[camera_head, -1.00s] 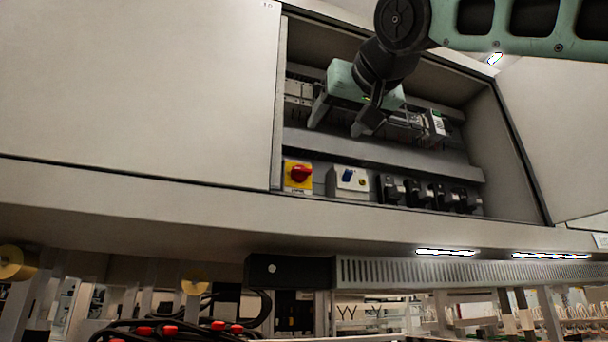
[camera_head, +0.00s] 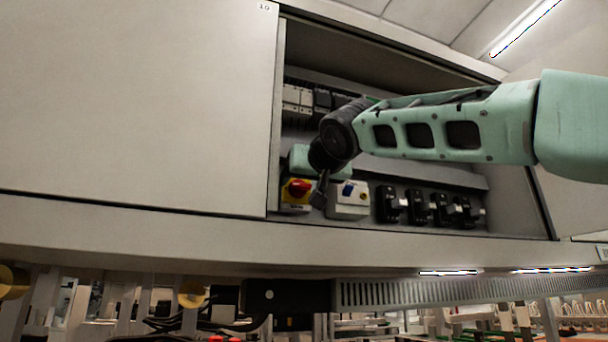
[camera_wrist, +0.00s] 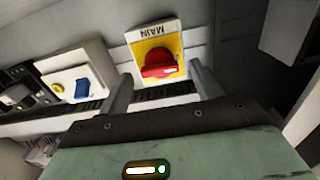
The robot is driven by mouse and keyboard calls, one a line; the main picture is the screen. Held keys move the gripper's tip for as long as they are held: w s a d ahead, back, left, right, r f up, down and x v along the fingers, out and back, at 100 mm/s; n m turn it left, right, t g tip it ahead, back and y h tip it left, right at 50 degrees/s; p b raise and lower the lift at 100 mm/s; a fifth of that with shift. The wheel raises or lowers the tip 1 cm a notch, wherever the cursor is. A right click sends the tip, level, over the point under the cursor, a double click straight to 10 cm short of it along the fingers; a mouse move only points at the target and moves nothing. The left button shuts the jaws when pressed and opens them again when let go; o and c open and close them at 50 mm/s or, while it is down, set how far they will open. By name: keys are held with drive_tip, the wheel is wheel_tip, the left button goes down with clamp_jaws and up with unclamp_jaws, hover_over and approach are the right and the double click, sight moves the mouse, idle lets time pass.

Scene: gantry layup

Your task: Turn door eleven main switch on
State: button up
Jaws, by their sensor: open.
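The main switch is a red rotary knob (camera_head: 298,188) on a yellow plate (camera_head: 290,207), at the lower left inside the open cabinet. In the wrist view the red knob (camera_wrist: 160,71) sits on its yellow plate (camera_wrist: 143,47), whose label reads "MAIN" upside down. The knob's bar lies roughly level across that picture. My gripper (camera_wrist: 160,92) is open, with one finger on either side below the plate and the knob apart from both. In the head view my wrist hides part of the gripper and of the cabinet's inside.
Beside the switch is a grey box (camera_head: 349,212) with a blue rocker, also in the wrist view (camera_wrist: 75,70). Several black breakers (camera_head: 418,208) stand further right. A closed panel (camera_head: 130,100) marked 10 is to the left. The cabinet's lower lip (camera_head: 400,241) runs below.

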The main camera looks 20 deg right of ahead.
drive_tip(key=shift+w, duration=0.25)
drive_tip(key=c, duration=1)
